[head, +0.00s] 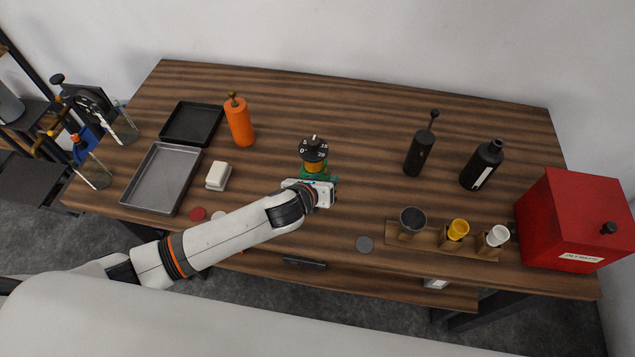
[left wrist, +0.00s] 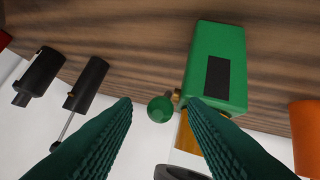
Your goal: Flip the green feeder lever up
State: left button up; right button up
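The green feeder (left wrist: 217,65) shows in the left wrist view as a green box with a dark panel. A lever with a green ball knob (left wrist: 160,109) sticks out of its side on a short brass stub. My left gripper (left wrist: 159,103) is open, with one green ribbed finger on each side of the knob. The right finger's tip overlaps the feeder's edge in the picture; I cannot tell if it touches. In the head view the feeder (head: 317,175) is mostly hidden behind my left gripper (head: 330,190), below a black numbered dial (head: 313,149). My right gripper is not in view.
An orange bottle (head: 240,121) stands left of the feeder. Black bottles (head: 419,153) and a red box (head: 572,222) stand to the right. A wooden rack (head: 440,241) with cups is at the front right. Wood table (head: 365,120) is clear behind the dial.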

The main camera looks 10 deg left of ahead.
pick_arm(q)
jog(key=b+v, duration=0.2)
jog(key=v, duration=0.9)
jog(key=shift+s+r, duration=0.15)
jog(key=shift+s, duration=0.2)
jog(key=shift+a, duration=0.1)
jog(key=shift+c, duration=0.2)
jog(key=shift+c, duration=1.3)
jog(key=d+f+n+h+b, duration=0.4)
jog(key=f+n+h+b, duration=0.3)
jog(key=n+b, duration=0.4)
jog(key=w+a+n+t+b, duration=0.2)
jog(key=a+n+t+b, duration=0.4)
jog(key=n, duration=0.8)
jog(key=shift+g+y, duration=0.3)
jog(key=shift+g, duration=0.4)
jog(key=x, duration=0.3)
jog(key=p+x, duration=0.1)
jog(key=x, duration=0.3)
jog(key=f+p+x, duration=0.1)
jog(key=x, duration=0.2)
jog(key=shift+w, duration=0.35)
